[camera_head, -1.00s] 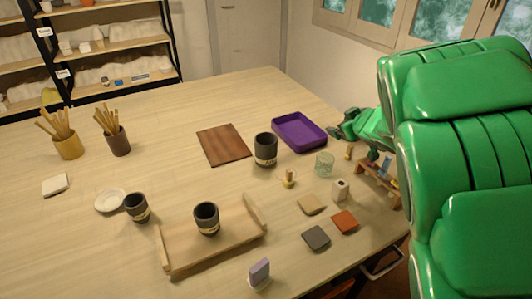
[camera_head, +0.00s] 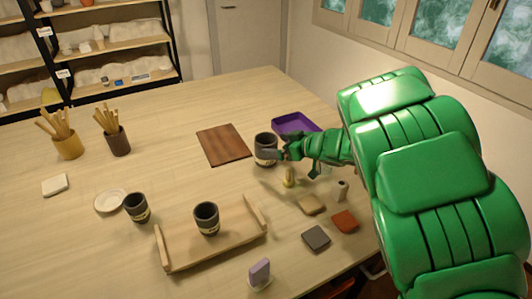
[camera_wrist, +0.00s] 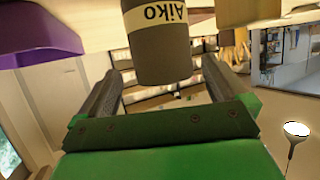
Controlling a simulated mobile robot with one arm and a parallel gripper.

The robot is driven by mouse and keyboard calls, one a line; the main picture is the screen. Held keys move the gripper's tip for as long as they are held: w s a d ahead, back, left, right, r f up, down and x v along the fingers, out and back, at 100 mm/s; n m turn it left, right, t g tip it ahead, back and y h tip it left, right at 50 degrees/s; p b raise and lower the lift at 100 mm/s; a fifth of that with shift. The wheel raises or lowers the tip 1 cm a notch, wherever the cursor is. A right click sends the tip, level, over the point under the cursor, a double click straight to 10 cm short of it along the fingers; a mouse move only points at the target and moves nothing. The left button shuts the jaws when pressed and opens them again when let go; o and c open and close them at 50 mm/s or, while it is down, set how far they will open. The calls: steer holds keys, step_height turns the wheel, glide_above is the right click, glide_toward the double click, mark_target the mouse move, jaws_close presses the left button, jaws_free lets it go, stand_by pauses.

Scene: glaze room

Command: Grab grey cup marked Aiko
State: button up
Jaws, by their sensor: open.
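A dark grey cup (camera_head: 264,144) with a pale band stands on the table beside the brown board. In the wrist view the cup (camera_wrist: 158,52) appears upside down, and its band reads "Aiko". My gripper (camera_head: 284,152) is open, at the cup's right side. In the wrist view its two fingers (camera_wrist: 160,92) lie to either side of the cup in the picture, with nothing gripped. I cannot tell whether a finger touches the cup. Two similar grey cups stand nearer: one on the wooden tray (camera_head: 180,250), one (camera_head: 137,208) left of it by a white saucer (camera_head: 110,201).
A purple tray (camera_head: 296,122) sits behind my gripper, partly hidden by my arm. A small pale-yellow object (camera_head: 289,178) stands just below the gripper. Tiles (camera_head: 316,238) lie at the front right.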

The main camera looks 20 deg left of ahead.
steer(key=shift+x, duration=2.65)
steer(key=shift+s, duration=0.15)
steer(key=shift+c, duration=0.5)
steer(key=c, duration=0.9)
